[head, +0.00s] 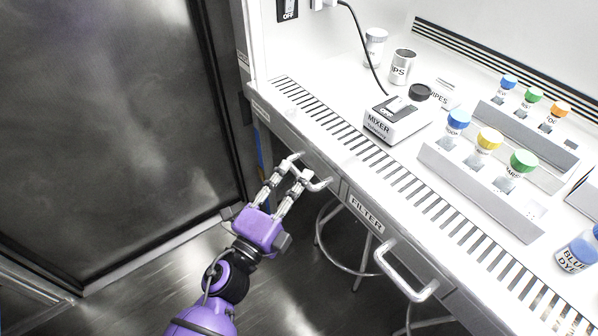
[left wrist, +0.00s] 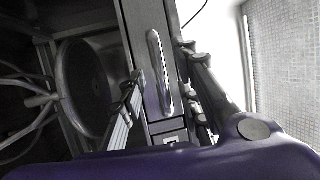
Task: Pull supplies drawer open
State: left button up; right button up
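The drawer front at the left end of the bench (head: 284,133) carries a pale bar handle (head: 319,184); its label is not readable. The drawer looks closed. My left gripper (head: 291,168) is at this handle, with its fingers spread. In the left wrist view, the handle (left wrist: 158,72) lies between the two separated fingers (left wrist: 163,88), with a visible gap on the left side; contact cannot be told. My right gripper is not in view.
A drawer labelled FILTER (head: 366,213) with its own handle (head: 405,272) is to the right. A stool (head: 345,240) stands under the bench. A mixer (head: 397,117) and racks of capped bottles (head: 480,185) stand on top. A dark door panel (head: 110,120) is at left.

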pick_arm(q)
jog(key=shift+x, duration=1.2)
grip_shut()
